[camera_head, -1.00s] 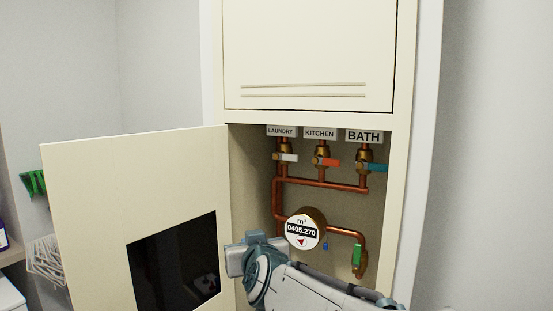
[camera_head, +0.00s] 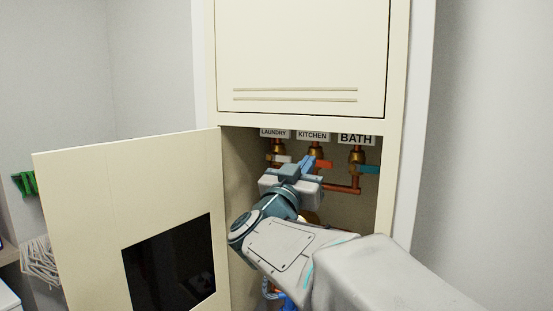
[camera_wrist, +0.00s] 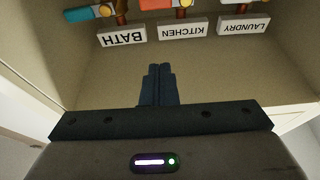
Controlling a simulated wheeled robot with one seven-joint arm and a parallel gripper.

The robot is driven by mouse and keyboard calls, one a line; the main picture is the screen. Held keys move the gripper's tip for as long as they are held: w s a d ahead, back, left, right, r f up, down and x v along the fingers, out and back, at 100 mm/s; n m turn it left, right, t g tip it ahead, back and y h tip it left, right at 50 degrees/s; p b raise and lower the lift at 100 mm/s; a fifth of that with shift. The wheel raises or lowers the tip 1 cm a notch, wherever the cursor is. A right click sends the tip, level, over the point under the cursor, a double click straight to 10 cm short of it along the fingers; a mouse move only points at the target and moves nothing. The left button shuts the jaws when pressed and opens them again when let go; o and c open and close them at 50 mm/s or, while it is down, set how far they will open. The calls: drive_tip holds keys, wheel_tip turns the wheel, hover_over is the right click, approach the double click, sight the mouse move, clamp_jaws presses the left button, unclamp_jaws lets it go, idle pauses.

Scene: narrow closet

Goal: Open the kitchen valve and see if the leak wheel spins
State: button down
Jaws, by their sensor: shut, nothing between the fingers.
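The kitchen valve has an orange-red lever (camera_head: 324,164) lying crosswise to its vertical pipe, under the KITCHEN label (camera_head: 312,136). Part of it shows in the wrist view (camera_wrist: 155,4), which is upside down. My gripper (camera_head: 310,166) is shut and empty, raised in front of this valve. Its closed fingers also show in the wrist view (camera_wrist: 160,68). In the head view the fingers overlap the lever's left part; I cannot tell whether they touch. The round meter with the leak wheel is hidden behind my arm.
The white laundry lever (camera_head: 281,159) is close on the left, the teal bath lever (camera_head: 370,169) on the right. The open cabinet door (camera_head: 90,200) stands left of my arm. The cabinet's right side is near the bath valve.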

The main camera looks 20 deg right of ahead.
wheel_tip(320, 180, up, 4)
drive_tip(key=p, duration=0.4)
hover_over(321, 161)
drive_tip(key=s, duration=0.1)
drive_tip(key=shift+s+a+f, duration=0.1)
drive_tip(key=shift+a+f, duration=0.1)
drive_tip(key=shift+f, duration=0.6)
drive_tip(key=shift+s+a+f, duration=0.1)
drive_tip(key=shift+a+f, duration=0.1)
drive_tip(key=shift+f, duration=0.55)
drive_tip(key=shift+s+a+f, duration=0.1)
drive_tip(key=shift+a+f, duration=0.1)
drive_tip(key=shift+f, duration=0.6)
drive_tip(key=shift+d+f, duration=0.1)
